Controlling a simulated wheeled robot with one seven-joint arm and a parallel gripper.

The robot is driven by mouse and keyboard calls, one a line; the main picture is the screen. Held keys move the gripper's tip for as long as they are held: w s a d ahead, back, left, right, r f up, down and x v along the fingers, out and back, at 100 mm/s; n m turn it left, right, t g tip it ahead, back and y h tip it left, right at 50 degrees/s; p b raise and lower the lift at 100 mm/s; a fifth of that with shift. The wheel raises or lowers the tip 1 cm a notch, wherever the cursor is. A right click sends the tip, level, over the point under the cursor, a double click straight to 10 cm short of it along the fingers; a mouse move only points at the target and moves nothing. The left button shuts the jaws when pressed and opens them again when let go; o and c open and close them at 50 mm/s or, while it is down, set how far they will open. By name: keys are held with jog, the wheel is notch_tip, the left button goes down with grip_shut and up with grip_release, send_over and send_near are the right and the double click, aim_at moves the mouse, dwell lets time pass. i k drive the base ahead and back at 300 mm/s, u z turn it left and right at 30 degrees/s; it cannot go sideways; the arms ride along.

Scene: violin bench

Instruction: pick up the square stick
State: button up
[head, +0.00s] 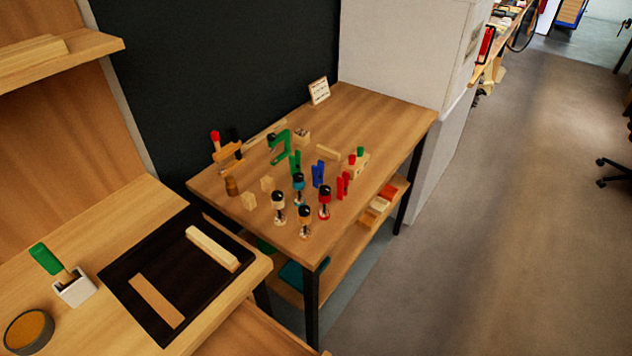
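A pale wooden stick with a square-looking section (212,248) lies on a black mat (180,268) on the near-left bench. A flatter, browner wooden strip (157,301) lies on the same mat, nearer and to the left, apart from the stick. A short pale wooden bar (328,152) lies on the table further back. My gripper is not in view.
A white holder (75,289) with a green-handled tool (47,259) and a round dark tin (28,332) stand left of the mat. Open floor (500,220) lies to the right.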

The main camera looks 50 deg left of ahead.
aim_at(226, 258)
jog(key=i, duration=1.65)
jog(key=u, duration=4.15)
jog(key=i, duration=1)
